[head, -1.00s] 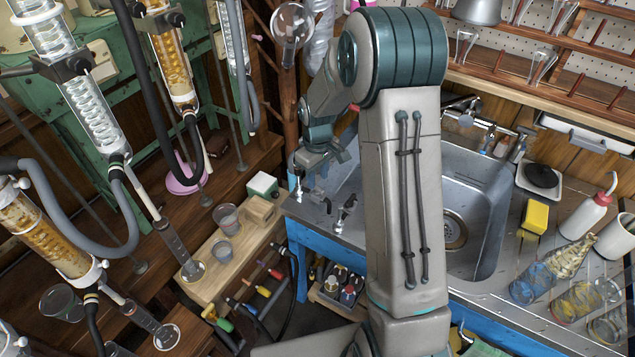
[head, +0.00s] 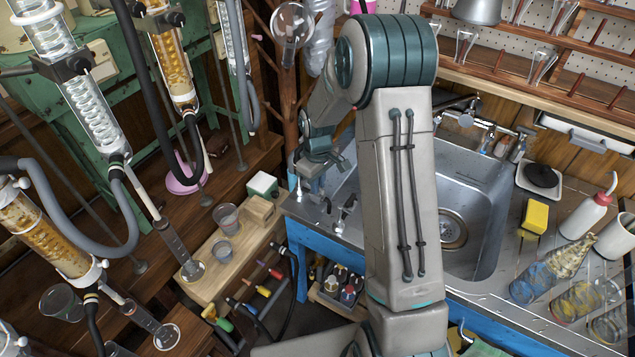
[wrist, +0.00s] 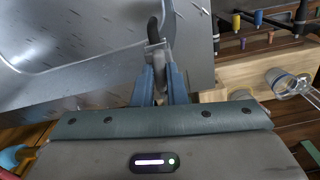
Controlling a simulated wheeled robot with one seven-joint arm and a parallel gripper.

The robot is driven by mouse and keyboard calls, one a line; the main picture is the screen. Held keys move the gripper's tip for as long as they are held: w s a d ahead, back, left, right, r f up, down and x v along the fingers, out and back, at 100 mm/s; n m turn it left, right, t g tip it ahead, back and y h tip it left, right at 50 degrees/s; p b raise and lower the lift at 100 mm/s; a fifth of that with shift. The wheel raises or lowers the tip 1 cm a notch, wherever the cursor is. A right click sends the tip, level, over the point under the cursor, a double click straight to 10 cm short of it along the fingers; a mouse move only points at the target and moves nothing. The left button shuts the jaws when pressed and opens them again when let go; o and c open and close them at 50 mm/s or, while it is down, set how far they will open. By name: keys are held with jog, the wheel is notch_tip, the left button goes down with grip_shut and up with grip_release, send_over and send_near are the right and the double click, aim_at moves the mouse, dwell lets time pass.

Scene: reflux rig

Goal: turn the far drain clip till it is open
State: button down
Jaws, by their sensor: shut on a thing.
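My gripper (wrist: 160,78) has its blue-grey fingers close together around a small grey metal fitting, which I take to be the far drain clip (wrist: 154,42). A dark curved piece rises from the fitting beside the sink basin. In the head view my gripper is small over the left corner of the sink counter, partly hidden by my own wrist. Small metal fittings (head: 345,208) stand on that corner. I cannot make out how far the clip is turned.
The steel sink (head: 487,190) lies right of my arm. A wooden bench (head: 205,280) with beakers (head: 226,215) and a white-topped box (head: 262,185) is to the left. Glass condensers (head: 92,110) with hoses stand further left. A yellow sponge (head: 535,216) lies on the right counter.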

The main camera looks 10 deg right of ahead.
jog(key=shift+n, duration=1.3)
jog(key=c, duration=1.5)
grip_release()
jog(key=shift+o, duration=0.2)
notch_tip(320, 180, up, 14)
jog(key=shift+f, duration=0.1)
